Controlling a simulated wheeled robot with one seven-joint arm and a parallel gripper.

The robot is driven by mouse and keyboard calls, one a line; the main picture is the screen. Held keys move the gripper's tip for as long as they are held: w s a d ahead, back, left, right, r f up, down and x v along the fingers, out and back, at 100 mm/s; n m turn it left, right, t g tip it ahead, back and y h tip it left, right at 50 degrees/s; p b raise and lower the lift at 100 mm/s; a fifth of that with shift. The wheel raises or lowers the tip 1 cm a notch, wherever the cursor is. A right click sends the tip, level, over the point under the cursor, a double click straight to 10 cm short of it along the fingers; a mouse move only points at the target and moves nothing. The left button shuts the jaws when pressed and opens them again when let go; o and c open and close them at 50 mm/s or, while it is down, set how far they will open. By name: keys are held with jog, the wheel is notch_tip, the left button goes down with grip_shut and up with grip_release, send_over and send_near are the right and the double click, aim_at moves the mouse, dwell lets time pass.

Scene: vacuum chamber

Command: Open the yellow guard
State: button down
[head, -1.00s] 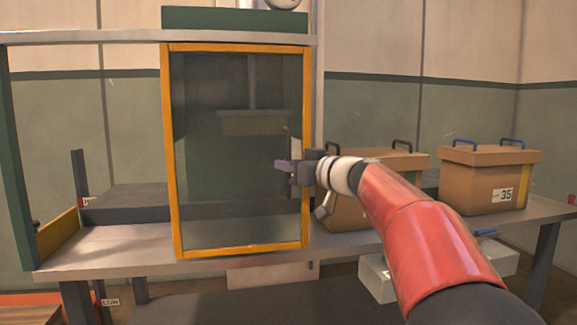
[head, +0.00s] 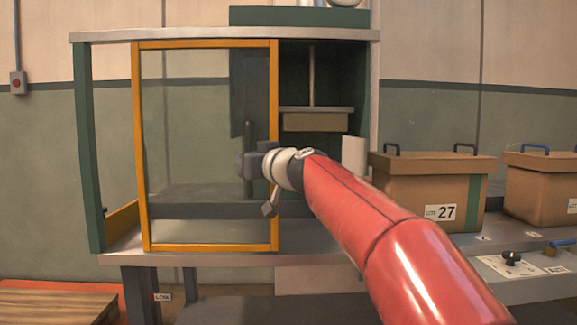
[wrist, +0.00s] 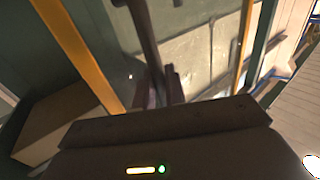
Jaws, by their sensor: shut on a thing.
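The yellow guard (head: 137,150) is a yellow-framed clear panel on the front of the green and grey chamber. It stands over the left and middle of the chamber front, and the right part of the chamber is uncovered. My gripper (head: 245,164) is at the guard's right side, shut on the dark upright handle (head: 248,140). In the wrist view the fingers (wrist: 157,92) close around the dark handle bar (wrist: 149,35), and a yellow frame bar (wrist: 75,50) runs at the left. The exact finger contact is partly hidden by the gripper body.
Inside the uncovered part hangs a plate with a block (head: 315,120) on a rod. Cardboard boxes (head: 425,190) with handles stand on the bench at the right. A control panel with a knob (head: 510,258) is at lower right. A wooden pallet (head: 55,305) lies at lower left.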

jog(key=p, duration=0.4)
send_near(185, 158)
jog(key=x, duration=0.4)
jog(key=shift+w+a, duration=0.25)
jog(key=shift+w, duration=0.05)
jog(key=c, duration=1.6)
grip_release()
jog(key=shift+o, duration=0.3)
jog(key=b+v, duration=0.4)
jog(key=v, duration=0.3)
jog(key=shift+s+d, duration=0.25)
jog(key=shift+s, duration=0.1)
jog(key=shift+f, duration=0.1)
